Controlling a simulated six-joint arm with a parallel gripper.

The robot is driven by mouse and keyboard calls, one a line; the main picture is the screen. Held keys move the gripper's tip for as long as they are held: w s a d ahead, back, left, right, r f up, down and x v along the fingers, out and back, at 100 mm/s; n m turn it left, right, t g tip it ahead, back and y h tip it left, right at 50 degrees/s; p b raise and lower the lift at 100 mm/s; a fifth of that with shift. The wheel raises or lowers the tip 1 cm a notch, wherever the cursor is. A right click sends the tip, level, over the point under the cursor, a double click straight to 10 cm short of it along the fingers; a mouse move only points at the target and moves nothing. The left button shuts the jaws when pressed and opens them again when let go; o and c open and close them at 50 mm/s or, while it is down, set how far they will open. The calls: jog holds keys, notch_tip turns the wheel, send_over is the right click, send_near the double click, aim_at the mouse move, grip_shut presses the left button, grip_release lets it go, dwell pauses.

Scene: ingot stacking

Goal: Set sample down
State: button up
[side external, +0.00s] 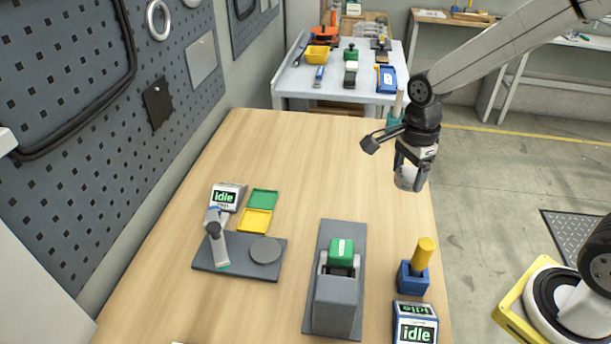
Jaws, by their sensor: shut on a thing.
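My gripper (410,170) is at the upper right of the side external view, pointing down. It is shut on the sample (404,183), a small pale grey cylinder, and holds it in the air near the right edge of the wooden table (290,150). The fingers hide part of the sample. To the lower left, well apart from it, a dark plate (236,268) carries a round grey disc (265,250) and a small upright device (214,230).
A grey machine with a green top (342,250) stands front centre. A yellow-handled tool (424,254) stands in a blue holder (412,279) beside it. Displays reading "Idle" (224,197) and "idle" (415,331), green (262,199) and yellow (255,220) plates lie around. The table's far half is clear.

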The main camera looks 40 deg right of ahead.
aim_at(406, 174)
jog(key=r, duration=0.3)
jog(key=shift+a+r, duration=0.25)
jog(key=a+n, duration=0.9)
jog(key=a, duration=1.1)
jog(key=shift+s+f, duration=0.1)
jog(key=shift+f, duration=2.5)
jog(key=w+a+f, duration=0.1)
jog(key=w+f, duration=0.1)
jog(key=w, duration=0.2)
jog(key=w+a+f, duration=0.2)
jog(key=w+f, duration=0.1)
jog(key=w+a+f, duration=0.2)
jog(key=w+f, duration=0.1)
jog(key=w, duration=0.1)
jog(key=shift+w+f, duration=0.25)
jog(key=shift+w, duration=0.05)
jog(key=shift+w+a+f, duration=0.2)
jog(key=shift+w+f, duration=0.15)
jog(key=shift+f, duration=0.05)
